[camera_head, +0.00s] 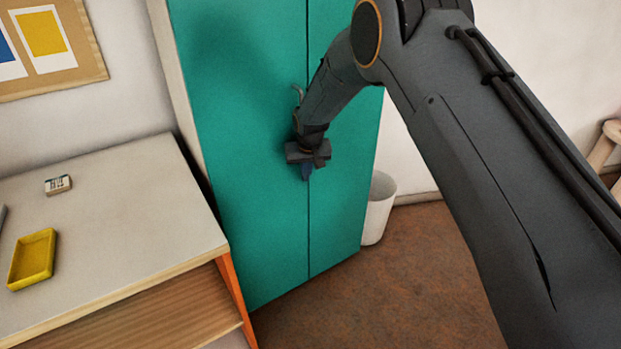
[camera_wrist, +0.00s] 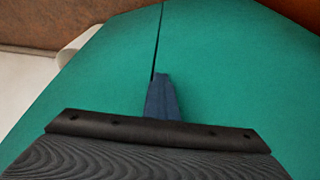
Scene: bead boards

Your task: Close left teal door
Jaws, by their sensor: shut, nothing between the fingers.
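The left teal door (camera_head: 240,150) belongs to a tall teal cabinet. It looks flush, or nearly flush, with the right teal door (camera_head: 348,190), with only a thin dark seam between them. My gripper (camera_head: 306,172) is shut and empty, its blue fingers at the seam in front of the doors. In the wrist view the shut fingers (camera_wrist: 161,82) point at the teal surface beside the seam; I cannot tell whether they touch it. The left door (camera_wrist: 235,75) fills the right of that view. A small grey handle (camera_head: 298,93) shows beside my wrist, which partly hides the area.
A pale desk (camera_head: 120,215) stands left of the cabinet, with a yellow tray (camera_head: 33,259) and a small box (camera_head: 57,184) on it. A white bin (camera_head: 379,210) stands right of the cabinet. Brown floor (camera_head: 400,290) in front is clear.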

